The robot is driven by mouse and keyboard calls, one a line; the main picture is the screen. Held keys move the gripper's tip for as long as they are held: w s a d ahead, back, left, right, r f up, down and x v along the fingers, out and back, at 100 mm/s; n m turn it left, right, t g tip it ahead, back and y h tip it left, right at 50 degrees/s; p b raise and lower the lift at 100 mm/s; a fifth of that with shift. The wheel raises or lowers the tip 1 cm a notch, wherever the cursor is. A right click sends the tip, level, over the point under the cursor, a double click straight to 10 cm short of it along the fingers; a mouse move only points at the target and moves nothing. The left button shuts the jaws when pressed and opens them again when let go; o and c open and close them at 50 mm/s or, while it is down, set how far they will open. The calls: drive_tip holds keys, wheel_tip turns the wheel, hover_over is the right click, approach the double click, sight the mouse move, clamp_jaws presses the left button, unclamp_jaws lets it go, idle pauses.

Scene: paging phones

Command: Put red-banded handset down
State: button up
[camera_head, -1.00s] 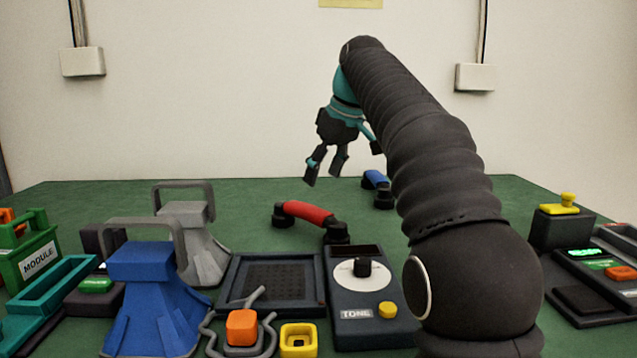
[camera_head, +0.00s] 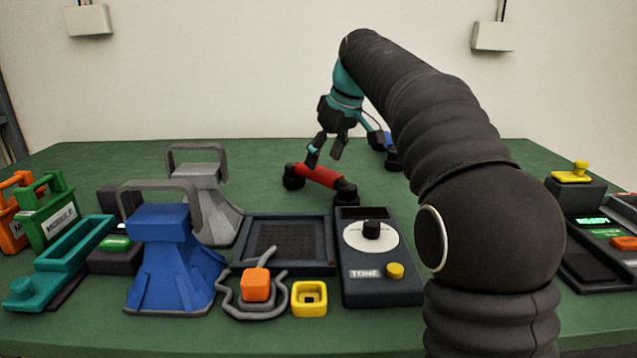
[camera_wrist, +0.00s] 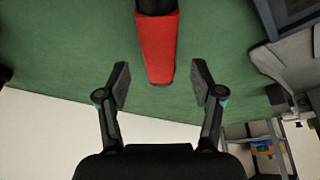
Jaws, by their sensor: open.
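The red-banded handset (camera_head: 318,176) lies on the green table beyond the dark tray, a red grip with a black cup at each end. In the wrist view its red grip (camera_wrist: 157,50) points down between the open fingers, with its upper end cut off by the frame. My gripper (camera_head: 326,152) is open and just above and behind the handset in the head view. In the wrist view my gripper (camera_wrist: 160,88) has its two fingers apart, one on each side of the line of the red grip, and holds nothing.
A blue-banded handset (camera_head: 388,142) lies behind, partly hidden by my arm. In front stand a dark tray (camera_head: 238,268), a tone box (camera_head: 382,282), a blue stand (camera_head: 160,252) and a grey stand (camera_head: 222,220). The green table (camera_head: 100,165) is clear at the back left.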

sight(320, 169)
drive_tip(key=shift+x, duration=2.35)
drive_tip(key=shift+f, duration=0.2)
clamp_jaws()
